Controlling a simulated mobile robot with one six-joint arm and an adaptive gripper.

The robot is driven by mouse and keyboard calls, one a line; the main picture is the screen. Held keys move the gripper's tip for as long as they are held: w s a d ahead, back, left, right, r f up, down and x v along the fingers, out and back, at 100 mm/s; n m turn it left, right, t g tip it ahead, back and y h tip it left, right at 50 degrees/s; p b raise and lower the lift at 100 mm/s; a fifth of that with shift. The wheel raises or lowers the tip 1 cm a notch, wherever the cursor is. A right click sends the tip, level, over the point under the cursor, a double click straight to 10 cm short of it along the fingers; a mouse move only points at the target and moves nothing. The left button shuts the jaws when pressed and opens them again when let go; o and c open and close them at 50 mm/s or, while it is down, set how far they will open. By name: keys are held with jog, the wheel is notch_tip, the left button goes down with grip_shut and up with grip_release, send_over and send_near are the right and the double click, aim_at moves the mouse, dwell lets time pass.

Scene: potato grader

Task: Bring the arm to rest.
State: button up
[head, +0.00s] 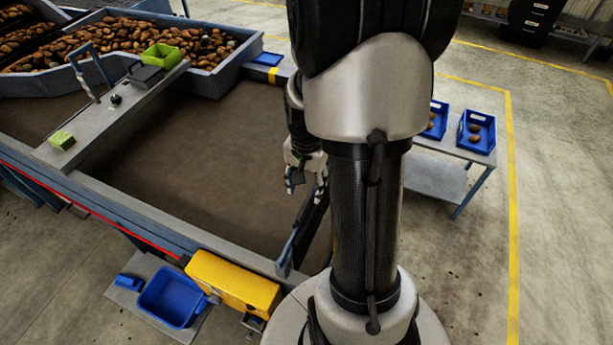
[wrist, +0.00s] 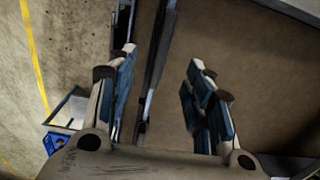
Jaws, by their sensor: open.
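My gripper (head: 306,184) hangs over the near right part of the brown grader bed (head: 215,140) in the head view, close to the bed's right edge. In the wrist view my gripper (wrist: 165,100) shows two blue-padded fingers spread apart with nothing between them. The bed's dark edge rail (wrist: 155,65) shows behind the gap between the fingers. My own arm covers the middle of the head view and hides part of the bed's right side.
Potatoes (head: 130,42) heap at the back. A green block (head: 62,140) and a green tray (head: 160,55) sit on the grey crossbeam (head: 105,120). A yellow box (head: 232,282) and blue bin (head: 172,297) stand in front. Blue crates (head: 478,132) stand on a right-hand table (head: 455,150).

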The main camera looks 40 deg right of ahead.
jog(key=shift+r, duration=1.75)
jog(key=s+a+f+n+t+b, duration=0.1)
jog(key=s+a+f+n+b, duration=0.1)
jog(key=a+b, duration=0.4)
jog(key=s+a+f+n+t+b, duration=0.2)
jog(key=s+a+f+n+b, duration=0.1)
jog(key=a+n+b, duration=0.4)
jog(key=s+a+f+n+t+b, duration=0.1)
jog(key=s+a+f+n+b, duration=0.1)
jog(key=s+a+n+b, duration=0.2)
jog(key=a+b, duration=0.3)
jog(key=b, duration=0.4)
jog(key=shift+s+a+f+n+t, duration=0.15)
jog(key=shift+f+n+t, duration=0.15)
jog(key=shift+f, duration=0.05)
